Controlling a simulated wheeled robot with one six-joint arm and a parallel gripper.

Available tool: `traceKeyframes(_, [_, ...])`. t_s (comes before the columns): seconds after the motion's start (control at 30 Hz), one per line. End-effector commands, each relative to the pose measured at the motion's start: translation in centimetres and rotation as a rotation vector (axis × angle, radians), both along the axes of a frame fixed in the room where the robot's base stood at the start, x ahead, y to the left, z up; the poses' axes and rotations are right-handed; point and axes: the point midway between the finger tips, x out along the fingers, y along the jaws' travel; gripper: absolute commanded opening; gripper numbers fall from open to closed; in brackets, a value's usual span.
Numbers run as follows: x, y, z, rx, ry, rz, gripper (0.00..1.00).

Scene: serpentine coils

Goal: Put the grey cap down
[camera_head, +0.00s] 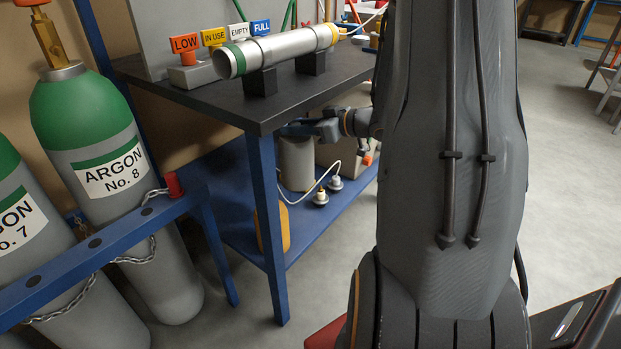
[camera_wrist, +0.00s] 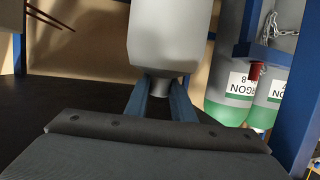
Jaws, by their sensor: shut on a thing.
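The grey cap (camera_head: 297,165) is a plain grey cylinder below the black tabletop, over the blue lower shelf (camera_head: 310,212). My gripper (camera_head: 297,130) reaches in under the tabletop from the right, at the cap's upper end. In the wrist view, which is upside down, the grey cap (camera_wrist: 172,38) hangs by a narrow neck between the two blue fingers of my gripper (camera_wrist: 160,88). The fingers are shut on that neck. The cap looks upright. I cannot tell whether its lower rim touches the shelf. My arm hides part of the bench's right side.
A white cable and two small fittings (camera_head: 321,197) lie right of the cap, before a grey-brown box (camera_head: 352,158). A yellow-orange object (camera_head: 272,228) is by the front leg (camera_head: 266,220). Argon cylinders (camera_head: 95,130) stand left.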

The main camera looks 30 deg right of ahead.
Motion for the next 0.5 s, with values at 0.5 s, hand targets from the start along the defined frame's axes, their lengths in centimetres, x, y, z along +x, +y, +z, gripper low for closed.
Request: traceKeyframes(0.5, [0.0,-0.1,-10.0,0.004,0.002,0.0,0.0])
